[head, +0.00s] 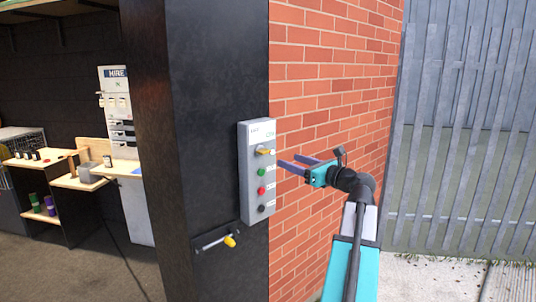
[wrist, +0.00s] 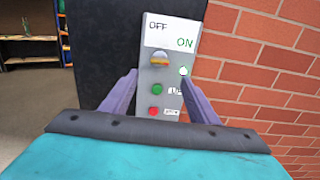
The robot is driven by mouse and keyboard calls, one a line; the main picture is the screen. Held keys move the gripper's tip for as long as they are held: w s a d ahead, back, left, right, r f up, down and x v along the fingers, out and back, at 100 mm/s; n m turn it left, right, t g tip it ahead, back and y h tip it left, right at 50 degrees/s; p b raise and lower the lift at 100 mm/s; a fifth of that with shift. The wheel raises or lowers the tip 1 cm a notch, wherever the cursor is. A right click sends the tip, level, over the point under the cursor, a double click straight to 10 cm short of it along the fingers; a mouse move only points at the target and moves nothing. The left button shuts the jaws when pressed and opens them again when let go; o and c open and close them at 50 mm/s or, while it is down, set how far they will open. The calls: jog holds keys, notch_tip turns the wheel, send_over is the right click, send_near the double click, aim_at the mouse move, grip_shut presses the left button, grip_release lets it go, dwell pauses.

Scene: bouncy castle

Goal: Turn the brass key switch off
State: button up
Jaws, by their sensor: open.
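A grey control box (head: 257,212) is mounted on the dark post. A brass key switch (head: 263,151) is its top control, with green, red and black buttons below. In the wrist view the brass switch (wrist: 159,58) is under a label (wrist: 172,33) reading OFF and a green ON. A small round white mark (wrist: 183,71) lies to its lower right. My gripper (head: 289,166) is open and empty, in front of the box and a little below the switch. In the wrist view its fingers (wrist: 158,78) stand either side of the box face. I see no contact with the switch.
A brick wall (head: 315,90) runs along the right of the box. A bar with a yellow end (head: 230,241) sticks out below the box. A shelf area with a HIRE board (head: 117,100) stands at left. A grey slatted fence (head: 465,120) is at right.

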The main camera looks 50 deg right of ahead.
aim_at(264, 151)
jog(key=w+p, duration=0.3)
jog(key=w, duration=0.9)
jog(key=shift+w+d+p, duration=0.2)
jog(key=shift+d+p, duration=0.05)
jog(key=shift+p, duration=0.15)
